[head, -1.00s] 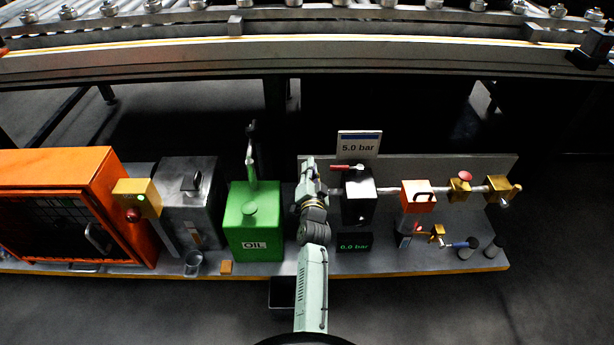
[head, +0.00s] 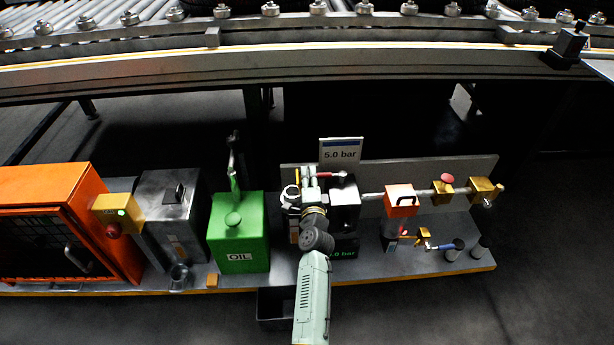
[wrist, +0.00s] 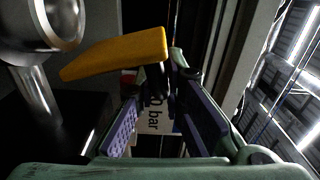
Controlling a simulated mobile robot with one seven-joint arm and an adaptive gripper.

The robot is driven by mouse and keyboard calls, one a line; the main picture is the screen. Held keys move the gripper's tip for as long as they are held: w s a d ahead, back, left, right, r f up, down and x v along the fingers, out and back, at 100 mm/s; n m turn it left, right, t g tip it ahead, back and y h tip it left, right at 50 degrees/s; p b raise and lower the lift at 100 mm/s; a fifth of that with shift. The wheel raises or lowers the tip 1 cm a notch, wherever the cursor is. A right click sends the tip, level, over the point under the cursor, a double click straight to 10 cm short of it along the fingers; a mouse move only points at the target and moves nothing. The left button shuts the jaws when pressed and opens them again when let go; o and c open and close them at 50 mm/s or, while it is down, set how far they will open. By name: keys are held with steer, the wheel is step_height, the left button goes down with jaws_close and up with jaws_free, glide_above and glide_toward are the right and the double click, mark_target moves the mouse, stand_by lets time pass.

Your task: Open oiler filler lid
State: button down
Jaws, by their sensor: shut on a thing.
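In the wrist view a flat yellow-orange flap (wrist: 115,55), which looks like the filler lid, juts left from the tips of my gripper (wrist: 165,80). The jaws are shut on what looks like its dark end; the grip itself is partly hidden. A shiny round metal fitting (wrist: 40,25) with a dark opening stands left of the flap. In the head view my gripper (head: 312,178) is beside the black box (head: 344,205) with the red lever (head: 327,174). My arm hides the flap there, so I cannot tell how far it is open.
The green oil can (head: 238,240) stands left of my arm. An orange block (head: 401,197), a red knob (head: 447,178) and brass valves (head: 485,190) sit along the pipe to the right. The roller conveyor (head: 300,55) runs along the back, above the bench.

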steer(key=shift+w+d+r+m, duration=0.1)
steer(key=shift+r+m, duration=0.2)
steer(key=c, duration=1.9)
jaws_free()
steer(key=shift+c, duration=0.2)
steer(key=shift+f, duration=0.15)
step_height(320, 180, up, 10)
steer(key=shift+d+r, duration=0.1)
steer(key=shift+c, duration=0.3)
